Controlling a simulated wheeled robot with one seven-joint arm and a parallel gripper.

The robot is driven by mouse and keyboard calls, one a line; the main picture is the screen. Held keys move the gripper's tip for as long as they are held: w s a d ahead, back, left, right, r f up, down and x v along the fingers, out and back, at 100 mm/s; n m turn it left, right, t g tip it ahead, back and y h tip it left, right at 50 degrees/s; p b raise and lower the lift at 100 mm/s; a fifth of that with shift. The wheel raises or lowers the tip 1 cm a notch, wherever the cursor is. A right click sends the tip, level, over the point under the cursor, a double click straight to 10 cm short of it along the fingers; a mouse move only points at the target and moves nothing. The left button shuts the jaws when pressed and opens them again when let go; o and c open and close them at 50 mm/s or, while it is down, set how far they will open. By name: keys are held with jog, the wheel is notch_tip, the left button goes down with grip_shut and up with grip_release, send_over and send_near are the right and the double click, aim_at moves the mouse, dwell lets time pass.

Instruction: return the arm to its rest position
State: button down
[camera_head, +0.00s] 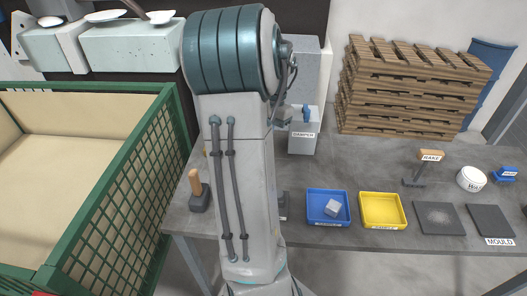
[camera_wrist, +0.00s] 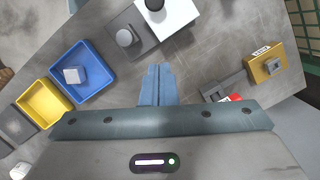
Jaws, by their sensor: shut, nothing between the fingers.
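My arm (camera_head: 243,150) stands upright in the middle of the head view and hides part of the table behind it. My gripper (camera_wrist: 158,72) shows in the wrist view with its blue-grey fingers together and nothing between them. It hangs above the grey table (camera_wrist: 195,65), apart from the things on it. In the head view the fingers are hidden or too small to make out.
A blue tray (camera_head: 314,218) with a grey cube (camera_head: 333,208), a yellow tray (camera_head: 383,223) and a damper box (camera_head: 302,142) are right of my arm. A mallet (camera_head: 198,195) and green-framed bin (camera_head: 107,215) are left. Stacked pallets (camera_head: 405,90) stand behind.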

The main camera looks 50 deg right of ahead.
jog(key=shift+r, duration=0.5)
jog(key=w+a+r+n, duration=0.1)
jog(key=a+n, duration=0.1)
jog(key=a, duration=0.3)
jog(key=w+a+r+n+t+h, duration=0.1)
jog(key=a+n, duration=0.2)
jog(key=a, duration=0.3)
jog(key=w+a+r+n, duration=0.1)
jog(key=a+r+n, duration=0.1)
jog(key=a, duration=0.3)
jog(key=s+a+n+t, duration=0.1)
jog(key=s+a+n, duration=0.2)
jog(key=a, duration=0.5)
jog(key=s+a+n+t+h, duration=0.1)
jog(key=s+a+n, duration=0.3)
jog(key=a+n, duration=0.2)
jog(key=shift+s+a+f+n+h, duration=0.25)
jog(key=shift+a+n+h, duration=0.05)
jog(key=shift+a, duration=0.9)
